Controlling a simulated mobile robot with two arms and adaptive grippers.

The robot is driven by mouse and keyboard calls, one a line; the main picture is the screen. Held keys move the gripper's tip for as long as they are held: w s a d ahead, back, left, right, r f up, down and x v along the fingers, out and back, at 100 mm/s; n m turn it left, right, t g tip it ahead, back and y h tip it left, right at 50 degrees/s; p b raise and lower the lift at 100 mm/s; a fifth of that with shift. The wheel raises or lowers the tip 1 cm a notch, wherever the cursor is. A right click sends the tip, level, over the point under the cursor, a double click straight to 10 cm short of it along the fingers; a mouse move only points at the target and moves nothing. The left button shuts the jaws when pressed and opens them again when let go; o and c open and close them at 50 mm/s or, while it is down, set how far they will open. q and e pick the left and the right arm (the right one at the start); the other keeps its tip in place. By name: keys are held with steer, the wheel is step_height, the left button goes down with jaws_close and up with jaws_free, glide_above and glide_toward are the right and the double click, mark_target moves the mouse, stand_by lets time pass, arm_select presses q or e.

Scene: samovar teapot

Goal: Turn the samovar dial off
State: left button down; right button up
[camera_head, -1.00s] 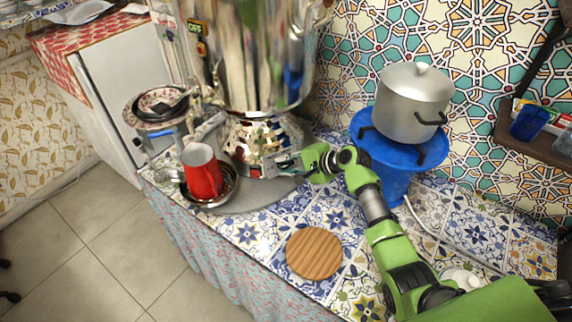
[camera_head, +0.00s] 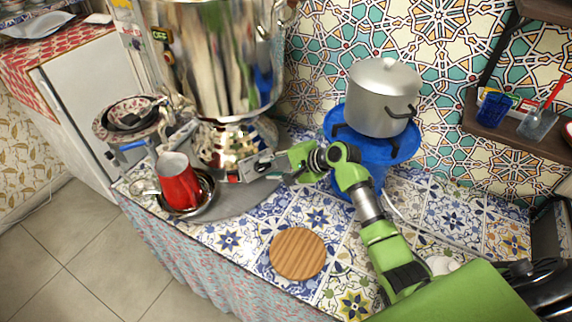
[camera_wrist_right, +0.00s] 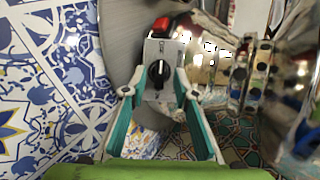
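The tall, shiny metal samovar (camera_head: 212,60) stands on a round grey base on the tiled counter. In the right wrist view, a small grey box (camera_wrist_right: 153,52) carries a black dial (camera_wrist_right: 158,72) with a light pointer mark and a red part (camera_wrist_right: 160,25) on top. My right gripper (camera_wrist_right: 160,93) is open, its two fingers spread on either side of the box's lower part, below the dial. Whether they touch it is unclear. In the head view my right gripper (camera_head: 264,166) is low beside the samovar's foot. My left gripper is out of view.
A red cup (camera_head: 177,183) stands in a metal bowl left of the samovar. A grey pot (camera_head: 382,97) sits on a blue stove (camera_head: 397,148) behind my right arm. A wooden disc (camera_head: 298,254) lies on the counter in front.

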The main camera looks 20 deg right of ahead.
steer(key=v, duration=0.7)
steer(key=shift+s+d+r, duration=0.2)
steer(key=shift+s, duration=0.1)
